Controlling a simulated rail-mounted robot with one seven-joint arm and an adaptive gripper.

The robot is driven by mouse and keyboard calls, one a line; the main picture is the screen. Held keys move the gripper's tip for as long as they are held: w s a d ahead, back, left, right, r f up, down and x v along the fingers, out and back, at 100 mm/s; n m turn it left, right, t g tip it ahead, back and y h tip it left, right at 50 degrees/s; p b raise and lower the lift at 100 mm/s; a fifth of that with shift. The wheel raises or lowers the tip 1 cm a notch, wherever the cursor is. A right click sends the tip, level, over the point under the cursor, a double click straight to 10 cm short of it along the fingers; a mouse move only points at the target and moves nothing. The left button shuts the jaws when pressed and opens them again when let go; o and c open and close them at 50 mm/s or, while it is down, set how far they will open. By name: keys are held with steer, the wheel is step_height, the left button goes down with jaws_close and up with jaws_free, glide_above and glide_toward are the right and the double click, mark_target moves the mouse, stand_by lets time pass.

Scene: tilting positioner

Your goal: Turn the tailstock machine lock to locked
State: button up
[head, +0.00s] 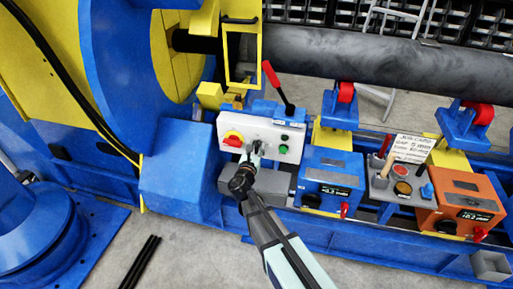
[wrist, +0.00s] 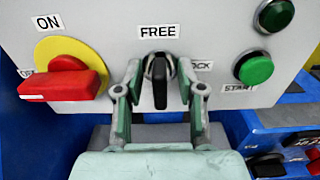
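The lock knob (wrist: 160,85) is a black bar handle on a round base in the grey control panel (wrist: 220,20). Its bar stands upright in the wrist view, in line with the FREE label (wrist: 159,31) above it. A LOCK label (wrist: 202,65) is to its right, partly hidden by a finger. My gripper (wrist: 159,75) is open, with one finger on each side of the knob and visible gaps between.
A red switch (wrist: 67,80) on a yellow disc, marked ON above, is left of the knob. A green START button (wrist: 253,68) and a dark green lamp (wrist: 275,14) are to the right. A red-handled lever (head: 275,82) rises behind the panel. A blue box (head: 330,178) stands to its right.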

jaws_close()
